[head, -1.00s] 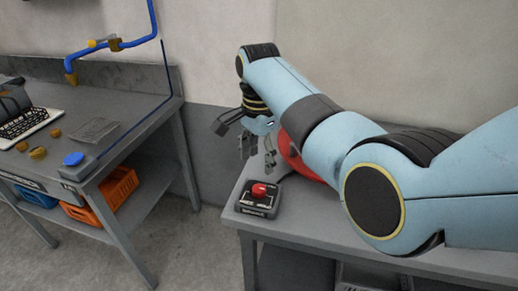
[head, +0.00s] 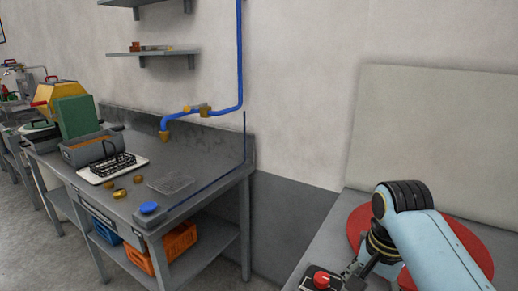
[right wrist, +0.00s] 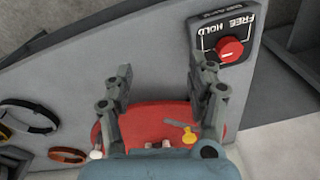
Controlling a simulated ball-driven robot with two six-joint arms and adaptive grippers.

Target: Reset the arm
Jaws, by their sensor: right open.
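My right arm, light blue with black joints, comes in at the lower right of the head view. Its right gripper (head: 352,279) is partly cut off by the bottom edge there, beside a dark box with a red knob (head: 320,279). In the right wrist view the two grey fingers of my right gripper (right wrist: 160,75) stand wide apart with nothing between their tips. The knob box (right wrist: 229,50), lettered "FREE HOLD", lies beyond the right finger, apart from it. My left gripper is not in view.
A red disc (head: 467,249) lies under my right arm on the grey bench. Another bench (head: 205,185) at left holds a black basket (head: 108,166), a blue button (head: 149,208) and small brass parts.

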